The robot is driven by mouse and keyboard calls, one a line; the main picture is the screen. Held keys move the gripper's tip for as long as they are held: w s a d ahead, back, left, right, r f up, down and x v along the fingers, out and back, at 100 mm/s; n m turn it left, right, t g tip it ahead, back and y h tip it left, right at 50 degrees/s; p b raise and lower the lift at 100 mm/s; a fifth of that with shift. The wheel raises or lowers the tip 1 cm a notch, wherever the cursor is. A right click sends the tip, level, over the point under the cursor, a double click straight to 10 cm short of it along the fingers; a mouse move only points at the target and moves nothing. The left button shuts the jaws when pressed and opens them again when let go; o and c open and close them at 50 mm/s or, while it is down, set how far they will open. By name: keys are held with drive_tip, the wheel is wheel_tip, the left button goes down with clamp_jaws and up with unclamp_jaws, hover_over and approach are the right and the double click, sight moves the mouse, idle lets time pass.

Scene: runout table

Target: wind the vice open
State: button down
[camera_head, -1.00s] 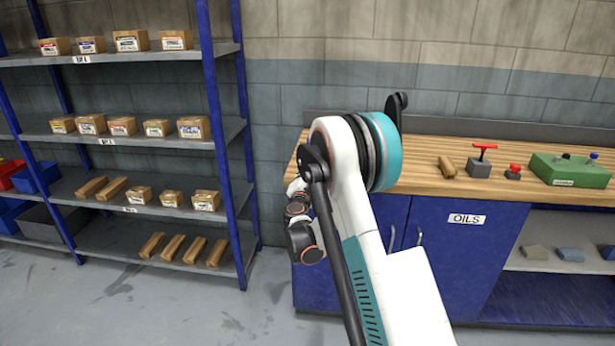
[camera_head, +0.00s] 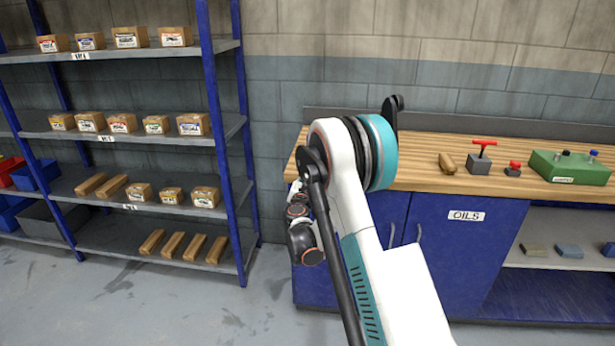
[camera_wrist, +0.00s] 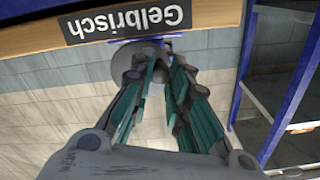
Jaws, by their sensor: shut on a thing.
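In the wrist view my gripper (camera_wrist: 160,65) reaches up to the front edge of the bench, with its teal-padded fingers on both sides of the vice's handle. The handle is mostly hidden by the fingertips. A grey round part of the vice (camera_wrist: 125,62) shows just beyond the left finger, and a blue bit (camera_wrist: 185,43) shows at the bench edge. The rest of the vice is out of view. In the head view my arm covers the left end of the bench, and the gripper and vice are hidden behind it.
A dark plate reading "Gelbrisch" (camera_wrist: 125,20) sits upside down in the wrist view on the wooden edge. The wooden bench (camera_head: 420,160) holds a wooden piece (camera_head: 447,163), a grey block with a red handle (camera_head: 480,160) and a green box (camera_head: 570,167). Blue shelving (camera_head: 215,140) stands left.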

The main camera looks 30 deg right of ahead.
drive_tip(key=shift+s+d+f+n, duration=0.1)
drive_tip(key=shift+d+f+n, duration=0.1)
drive_tip(key=shift+n, duration=0.65)
drive_tip(key=shift+s+d+f+n, duration=0.1)
drive_tip(key=shift+f+n, duration=0.1)
drive_tip(key=shift+n, duration=0.65)
drive_tip(key=shift+f+n, duration=0.1)
drive_tip(key=shift+n, duration=0.5)
drive_tip(key=c, duration=1.6)
unclamp_jaws()
drive_tip(key=m, duration=2.5)
